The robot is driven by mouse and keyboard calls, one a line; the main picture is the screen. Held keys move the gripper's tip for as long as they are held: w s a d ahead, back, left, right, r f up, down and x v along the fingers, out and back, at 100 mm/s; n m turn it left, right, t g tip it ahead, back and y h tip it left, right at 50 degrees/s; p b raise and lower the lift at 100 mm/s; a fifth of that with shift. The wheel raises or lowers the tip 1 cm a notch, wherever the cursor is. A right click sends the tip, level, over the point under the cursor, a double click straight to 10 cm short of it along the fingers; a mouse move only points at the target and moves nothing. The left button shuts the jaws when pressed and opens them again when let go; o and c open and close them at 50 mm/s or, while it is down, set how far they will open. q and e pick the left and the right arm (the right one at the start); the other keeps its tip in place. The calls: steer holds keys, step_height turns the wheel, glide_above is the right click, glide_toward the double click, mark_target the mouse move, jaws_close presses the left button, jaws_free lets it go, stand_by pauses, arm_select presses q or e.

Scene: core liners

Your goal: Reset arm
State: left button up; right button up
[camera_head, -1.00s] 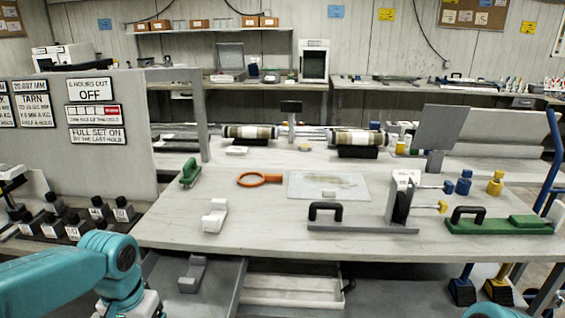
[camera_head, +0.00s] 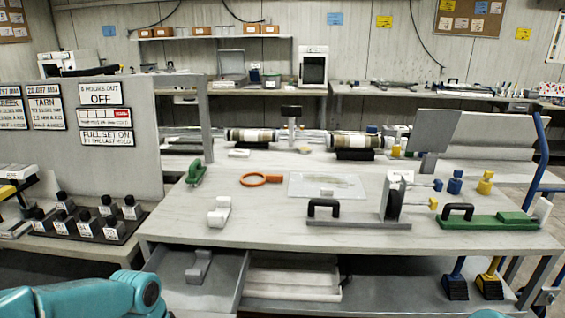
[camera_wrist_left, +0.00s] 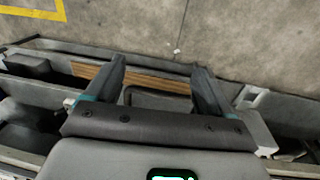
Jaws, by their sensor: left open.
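My left arm, teal, comes in at the lower left of the head view, and its gripper is out of that frame. In the left wrist view my left gripper (camera_wrist_left: 152,85) points down toward the floor. Its two dark fingers are spread apart with nothing between them. My right gripper is not in view; only a small teal piece of my right arm shows at the bottom edge of the head view. The workbench (camera_head: 180,222) stands ahead of me, clear of the visible part of my left arm.
On the bench are a white block (camera_head: 219,211), an orange ring (camera_head: 261,180), a clear sheet (camera_head: 300,185), a grey base with black handle (camera_head: 340,217) and a green base (camera_head: 487,221). An open drawer (camera_head: 233,281) juts out in front. Several black-topped weights (camera_head: 85,226) sit at left.

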arm_select(q)
steer(key=s+d+f+n+h+p, duration=0.1)
steer(key=s+d+f, duration=0.4)
steer(key=s+f, duration=0.3)
steer(key=s+d+f+n+h+p, duration=0.1)
steer(key=s+d+f+n+p, duration=0.1)
steer(key=s+d+f, duration=0.3)
steer(key=s+f, duration=0.4)
steer(key=f, duration=0.1)
steer(key=shift+d+f+h+p, duration=0.3)
steer(key=shift+d+h, duration=0.1)
